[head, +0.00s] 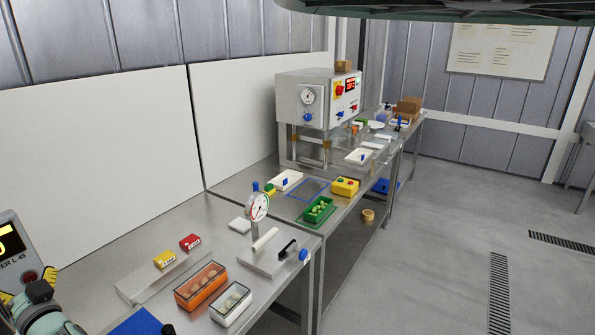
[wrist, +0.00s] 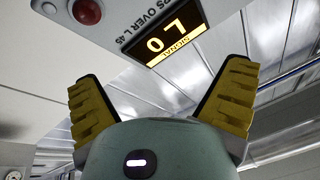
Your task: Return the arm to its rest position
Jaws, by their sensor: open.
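My gripper (wrist: 163,75) shows in the wrist view with its two yellow ribbed fingers spread wide. It is open, and nothing is between the fingers. A panel with a lit display (wrist: 168,42) and a red button (wrist: 87,12) is beyond the fingers at the top of that view. In the head view, part of my arm (head: 45,312) shows at the lower left corner, in front of the same panel (head: 14,250).
The steel bench holds an orange bin (head: 201,291), a white bin (head: 231,305), a dial gauge (head: 257,207) and a green tray (head: 318,212). A press-like machine (head: 318,105) stands further back. The floor (head: 450,230) to the right is mostly clear.

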